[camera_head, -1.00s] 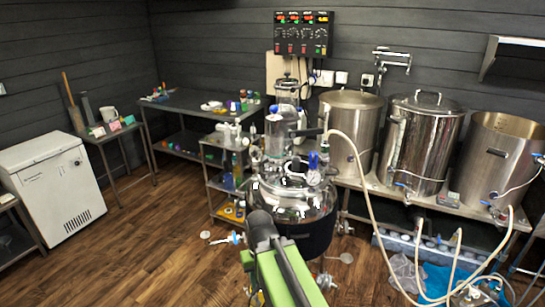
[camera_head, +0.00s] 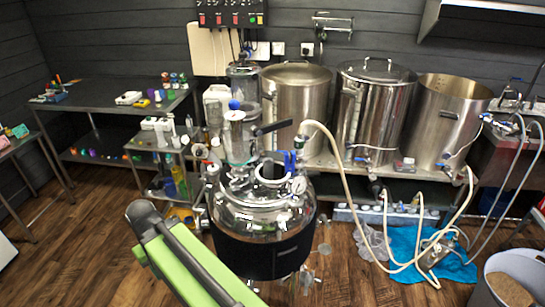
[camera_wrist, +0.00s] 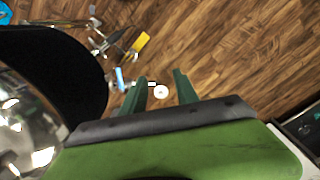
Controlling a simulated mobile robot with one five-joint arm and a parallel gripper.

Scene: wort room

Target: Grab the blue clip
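A small blue clip-like piece (camera_head: 289,161) stands on the lid of the shiny steel vessel (camera_head: 262,208) in the head view; I cannot tell for sure that it is the task's clip. A small blue handle (camera_wrist: 120,79) lies just left of the fingers there. In the head view my green arm is left of the vessel, and the fingers cannot be made out.
Steel kettles (camera_head: 297,105) stand on a bench behind the vessel. A pale hose (camera_head: 343,180) curves down to the floor at the right. A blue sheet (camera_head: 425,258) and a grey bucket (camera_head: 515,275) are on the floor. A shelf cart (camera_head: 165,155) with bottles stands left. Wooden floor is open at left.

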